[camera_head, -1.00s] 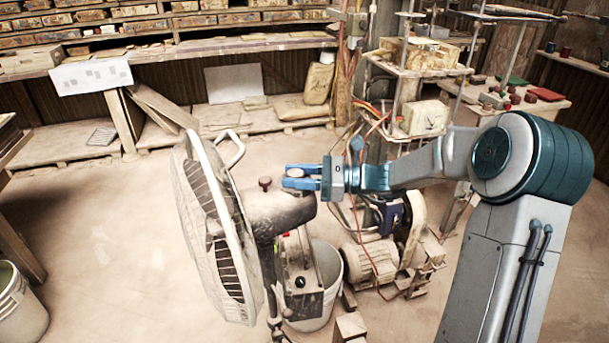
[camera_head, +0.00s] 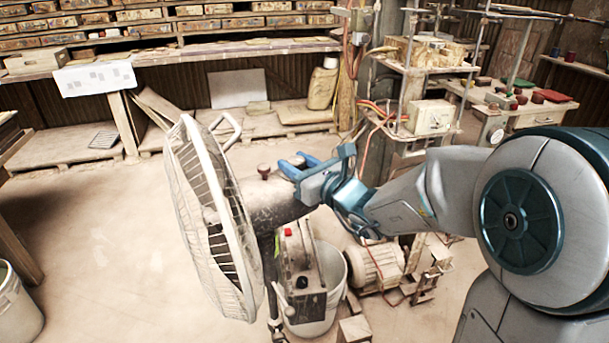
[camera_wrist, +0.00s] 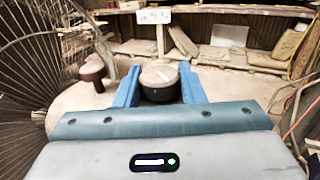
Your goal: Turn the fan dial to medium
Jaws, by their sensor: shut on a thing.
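The fan (camera_head: 208,215) stands at the left of centre in the head view, with its caged face turned left and a dusty motor housing (camera_head: 272,203) behind it. My gripper (camera_head: 298,164) is at the top rear of this housing. In the wrist view the round dial (camera_wrist: 160,78), with a pale top and dark side, sits between the two blue fingers of my gripper (camera_wrist: 159,84), which are shut on it. The dial's markings cannot be read. In the head view the fingers hide most of the dial. A dark red knob (camera_wrist: 93,72) stands apart, left of the fingers.
A box with a red button (camera_head: 300,262) and a white bucket (camera_head: 328,290) stand below the housing. A motor (camera_head: 375,262) is on the floor to the right. A rack (camera_head: 430,117) stands behind my arm. Open floor lies left of the fan.

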